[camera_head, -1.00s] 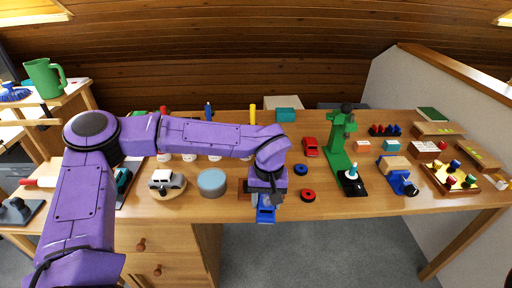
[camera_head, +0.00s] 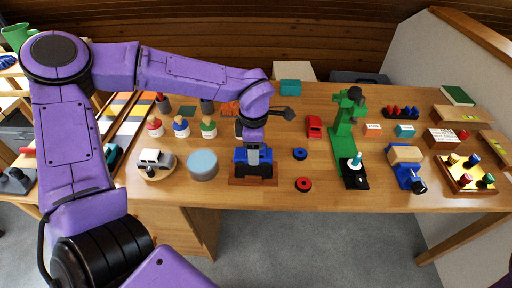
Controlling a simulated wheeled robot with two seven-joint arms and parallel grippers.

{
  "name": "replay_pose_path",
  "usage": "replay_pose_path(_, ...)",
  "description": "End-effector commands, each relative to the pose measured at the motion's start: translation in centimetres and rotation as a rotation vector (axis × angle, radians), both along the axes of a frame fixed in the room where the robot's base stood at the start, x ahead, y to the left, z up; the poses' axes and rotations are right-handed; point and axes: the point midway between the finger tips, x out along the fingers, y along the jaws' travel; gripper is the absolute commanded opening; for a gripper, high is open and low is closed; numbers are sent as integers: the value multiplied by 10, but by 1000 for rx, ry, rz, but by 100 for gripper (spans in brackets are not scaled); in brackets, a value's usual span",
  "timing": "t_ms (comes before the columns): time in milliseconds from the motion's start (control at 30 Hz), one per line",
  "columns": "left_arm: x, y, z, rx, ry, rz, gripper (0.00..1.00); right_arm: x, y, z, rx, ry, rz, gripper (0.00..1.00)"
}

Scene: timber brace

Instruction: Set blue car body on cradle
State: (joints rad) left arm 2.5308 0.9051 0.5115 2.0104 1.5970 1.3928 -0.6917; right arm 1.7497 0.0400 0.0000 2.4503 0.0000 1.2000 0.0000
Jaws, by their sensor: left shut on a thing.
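The blue car body (camera_head: 240,168) is in my left gripper (camera_head: 254,158), which points down and is shut on it. The car body is upright at the brown wooden cradle (camera_head: 240,181), near the table's front edge left of centre. It is low over the cradle's base; I cannot tell whether it touches. The gripper hides the middle of the car body, and the car body hides most of the cradle's top. My right gripper is not in view.
A grey-blue round tin (camera_head: 203,165) and a white car (camera_head: 154,160) on a round stand are to the left. Black-and-red wheels (camera_head: 303,185), a red car (camera_head: 314,126) and a green press (camera_head: 344,140) are to the right.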

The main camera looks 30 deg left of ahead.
Motion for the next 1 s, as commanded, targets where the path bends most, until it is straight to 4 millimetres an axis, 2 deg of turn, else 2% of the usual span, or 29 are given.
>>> replay_pose_path(33,0,0,-10,1,-1,-1,21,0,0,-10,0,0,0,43)
replay_pose_path(433,1,-2,-43,1,-1,-4,21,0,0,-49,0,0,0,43)
replay_pose_path(667,1,-2,-52,0,0,-5,21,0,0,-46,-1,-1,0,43)
replay_pose_path(900,1,-2,-53,0,0,-6,21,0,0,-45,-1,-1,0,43)
replay_pose_path(933,1,-2,-53,0,0,-6,62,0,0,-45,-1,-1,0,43)
replay_pose_path(1000,1,-2,-53,1,-1,-6,82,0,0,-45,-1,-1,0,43)
